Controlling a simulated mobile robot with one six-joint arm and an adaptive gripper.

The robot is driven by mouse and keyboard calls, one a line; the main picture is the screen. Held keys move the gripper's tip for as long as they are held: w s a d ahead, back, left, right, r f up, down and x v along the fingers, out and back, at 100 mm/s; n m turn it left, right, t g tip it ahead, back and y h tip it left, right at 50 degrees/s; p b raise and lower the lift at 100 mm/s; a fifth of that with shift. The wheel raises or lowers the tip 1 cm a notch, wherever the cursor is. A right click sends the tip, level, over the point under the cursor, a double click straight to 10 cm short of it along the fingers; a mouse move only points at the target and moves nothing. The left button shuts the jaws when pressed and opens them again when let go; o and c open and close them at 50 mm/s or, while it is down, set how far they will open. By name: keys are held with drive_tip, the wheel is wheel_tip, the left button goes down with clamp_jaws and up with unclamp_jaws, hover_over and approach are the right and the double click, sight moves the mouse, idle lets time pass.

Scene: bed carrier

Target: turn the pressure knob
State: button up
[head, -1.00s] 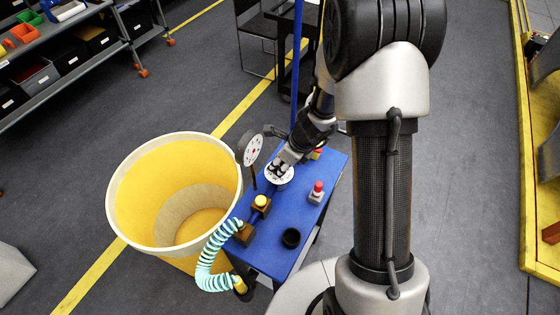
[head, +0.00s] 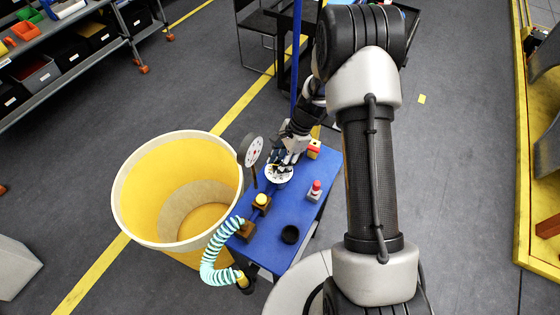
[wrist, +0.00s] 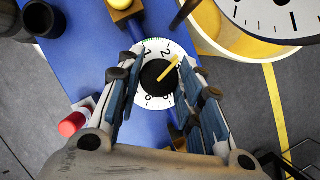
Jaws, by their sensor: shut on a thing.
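The pressure knob (wrist: 153,76) is a black round knob with a yellow pointer, on a white numbered dial (wrist: 146,52). In the wrist view the pointer slants up and to the right. The dial (head: 275,178) is on the blue table in the head view, where my gripper (head: 280,166) covers the knob. My gripper (wrist: 160,78) has one finger on each side of the knob in the wrist view and is shut on it.
The blue table (head: 268,228) also carries a red button (head: 315,188), a yellow-topped block (head: 261,201) and a black cup (head: 290,234). A round gauge (head: 250,151) stands beside the dial. A large yellow bin (head: 130,215) and a striped hose (head: 210,258) are at left.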

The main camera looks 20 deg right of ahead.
drive_tip(key=n+g, duration=0.1)
drive_tip(key=n, duration=0.1)
drive_tip(key=n+g+h, duration=0.1)
drive_tip(key=n, duration=0.2)
drive_tip(key=shift+w+n+b, duration=0.1)
drive_tip(key=shift+n+b, duration=0.2)
drive_tip(key=shift+b, duration=0.05)
drive_tip(key=n+g+h, duration=0.1)
drive_tip(key=n, duration=0.4)
drive_tip(key=shift+a+b, duration=0.1)
drive_tip(key=shift+b, duration=0.3)
drive_tip(key=shift+h, duration=0.3)
drive_tip(key=o, duration=1.1)
drive_tip(key=shift+c, duration=0.2)
drive_tip(key=v, duration=1.2)
drive_tip(key=shift+w, duration=0.2)
